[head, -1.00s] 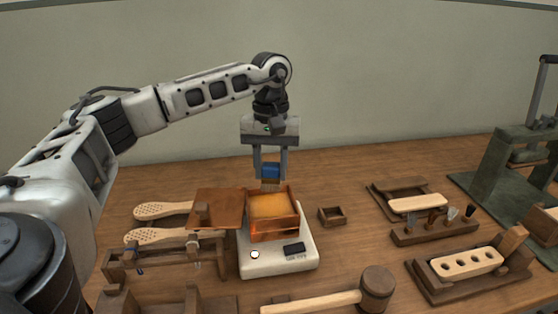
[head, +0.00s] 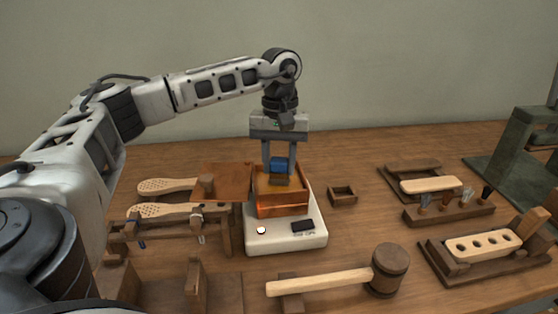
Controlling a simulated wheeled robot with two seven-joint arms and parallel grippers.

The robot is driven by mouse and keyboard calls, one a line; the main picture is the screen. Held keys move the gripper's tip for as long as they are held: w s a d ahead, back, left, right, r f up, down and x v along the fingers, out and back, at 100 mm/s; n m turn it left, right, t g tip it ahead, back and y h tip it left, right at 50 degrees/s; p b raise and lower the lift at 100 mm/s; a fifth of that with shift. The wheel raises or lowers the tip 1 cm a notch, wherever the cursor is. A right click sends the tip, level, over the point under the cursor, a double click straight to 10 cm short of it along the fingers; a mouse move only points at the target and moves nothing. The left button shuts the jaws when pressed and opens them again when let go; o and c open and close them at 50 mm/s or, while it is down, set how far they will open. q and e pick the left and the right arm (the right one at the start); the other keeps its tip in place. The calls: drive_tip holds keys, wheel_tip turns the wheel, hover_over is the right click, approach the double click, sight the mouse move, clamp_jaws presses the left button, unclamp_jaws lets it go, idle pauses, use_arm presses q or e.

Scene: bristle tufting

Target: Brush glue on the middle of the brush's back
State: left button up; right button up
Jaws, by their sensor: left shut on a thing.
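My left gripper (head: 279,166) is shut on a small blue-handled glue brush (head: 279,165), held upright with its bristle end down inside the copper-coloured glue pot (head: 283,206). The bristle tips are hidden in the pot, among yellow-amber glue. The pot stands on a white scale-like plate (head: 287,234). Wooden brush bodies lie around: two paddle-shaped ones with small holes at the left (head: 168,186) (head: 165,210), a plain pale one (head: 430,184) in a wooden tray and one with several large holes (head: 485,246) in a fixture at the right. I cannot tell which is meant. My right gripper is not in view.
A wooden mallet (head: 340,277) lies at the front. A small empty wooden box (head: 342,196) sits right of the pot. A rack of small tools (head: 450,209) and a green press (head: 520,150) stand at the right. A brown lid-like panel (head: 225,180) adjoins the pot.

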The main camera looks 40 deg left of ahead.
sight(279, 162)
use_arm(q)
drive_tip(key=shift+f+b, duration=0.3)
drive_tip(key=shift+f, duration=0.2)
idle(0.7)
drive_tip(key=shift+f, duration=0.1)
idle(0.9)
drive_tip(key=shift+r, duration=0.2)
wheel_tip(279, 162, up, 7)
drive_tip(key=p, duration=0.6)
drive_tip(key=shift+f, duration=0.1)
idle(0.6)
